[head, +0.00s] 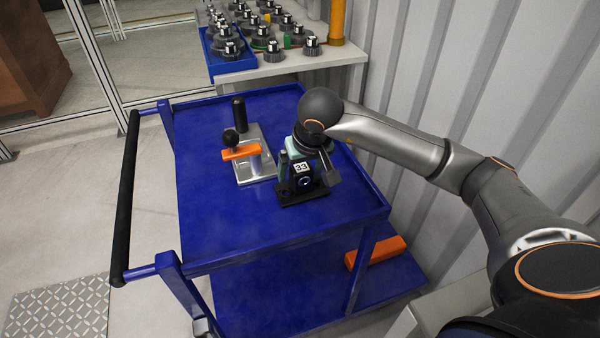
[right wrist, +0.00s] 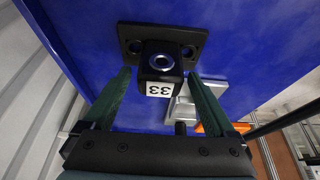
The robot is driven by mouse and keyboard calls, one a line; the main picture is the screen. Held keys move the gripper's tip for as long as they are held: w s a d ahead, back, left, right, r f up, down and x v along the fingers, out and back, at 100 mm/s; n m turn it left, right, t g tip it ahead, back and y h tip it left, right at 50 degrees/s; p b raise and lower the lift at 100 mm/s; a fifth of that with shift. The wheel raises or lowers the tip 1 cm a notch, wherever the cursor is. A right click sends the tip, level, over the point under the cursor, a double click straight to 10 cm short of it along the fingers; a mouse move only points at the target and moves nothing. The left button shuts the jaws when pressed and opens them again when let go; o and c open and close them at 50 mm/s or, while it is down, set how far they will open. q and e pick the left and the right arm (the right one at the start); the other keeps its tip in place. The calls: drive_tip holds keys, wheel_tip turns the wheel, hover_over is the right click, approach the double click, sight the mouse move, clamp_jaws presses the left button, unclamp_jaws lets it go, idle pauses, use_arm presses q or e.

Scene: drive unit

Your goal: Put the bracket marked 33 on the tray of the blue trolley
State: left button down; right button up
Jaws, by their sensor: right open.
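The bracket marked 33 (head: 301,186) is black with a white number label and a flat base plate. It stands on the blue tray of the trolley (head: 225,215), right of the tray's middle. My right gripper (head: 299,160) is at the bracket, coming from behind it. In the right wrist view the bracket (right wrist: 160,68) is between and just beyond the green fingers of my right gripper (right wrist: 158,98). The fingers are apart, with a gap on both sides of the bracket. My left gripper is not in view.
A silver plate fixture (head: 251,160) with an orange bar (head: 241,152) and black knobs stands on the tray left of the bracket. Another orange piece (head: 375,252) lies on the lower shelf. A bench (head: 340,55) with several dark parts is behind. A corrugated wall is at right.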

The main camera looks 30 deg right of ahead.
drive_tip(key=v, duration=0.9)
drive_tip(key=shift+s+r, duration=0.2)
